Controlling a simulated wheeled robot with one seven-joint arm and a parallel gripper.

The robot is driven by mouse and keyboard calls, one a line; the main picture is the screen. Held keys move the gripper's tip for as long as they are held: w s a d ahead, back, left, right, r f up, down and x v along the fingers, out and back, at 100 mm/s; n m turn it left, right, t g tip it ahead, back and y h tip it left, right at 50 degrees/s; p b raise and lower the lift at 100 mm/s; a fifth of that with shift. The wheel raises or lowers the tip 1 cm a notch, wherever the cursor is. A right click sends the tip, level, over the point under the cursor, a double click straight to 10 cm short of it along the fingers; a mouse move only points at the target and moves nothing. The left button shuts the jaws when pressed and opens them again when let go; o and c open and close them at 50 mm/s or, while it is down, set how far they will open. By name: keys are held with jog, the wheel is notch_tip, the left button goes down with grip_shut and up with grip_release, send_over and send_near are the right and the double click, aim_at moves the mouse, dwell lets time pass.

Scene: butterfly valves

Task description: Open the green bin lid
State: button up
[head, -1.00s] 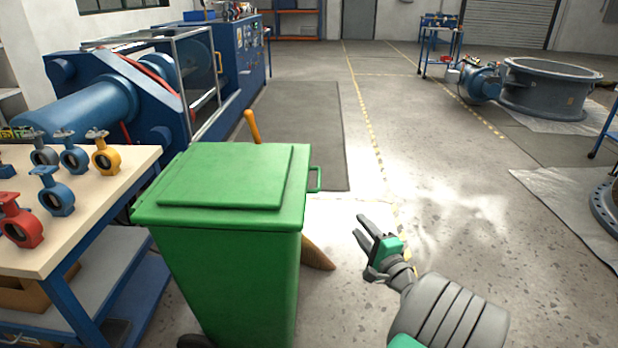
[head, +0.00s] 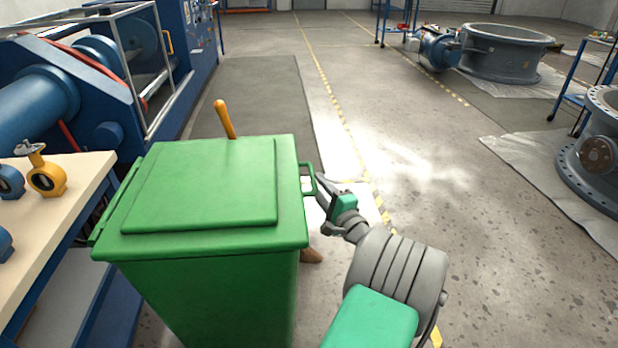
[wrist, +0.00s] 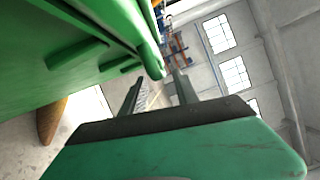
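The green bin (head: 215,300) stands upright in the head view with its flat green lid (head: 205,190) closed on top. A small green loop handle (head: 307,180) sticks out from the lid's right edge. My gripper (head: 321,186) is just right of this handle, with its fingertips close to it; I cannot tell whether they touch. In the wrist view, the two fingers of my gripper (wrist: 158,88) are apart, and a rounded green edge of the bin or lid (wrist: 150,55) ends near the gap between them. Nothing is clearly clamped.
A workbench (head: 75,185) with small valves stands left of the bin. An orange broom handle (head: 224,118) rises behind it. A blue machine (head: 100,90) is at the back left. Large valve bodies (head: 505,52) stand at the right.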

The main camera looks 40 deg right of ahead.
aim_at(313, 178)
jog(key=x, duration=0.4)
jog(key=shift+w+d, duration=0.1)
jog(key=shift+w, duration=0.05)
jog(key=shift+c, duration=0.6)
grip_shut()
dwell(0.6)
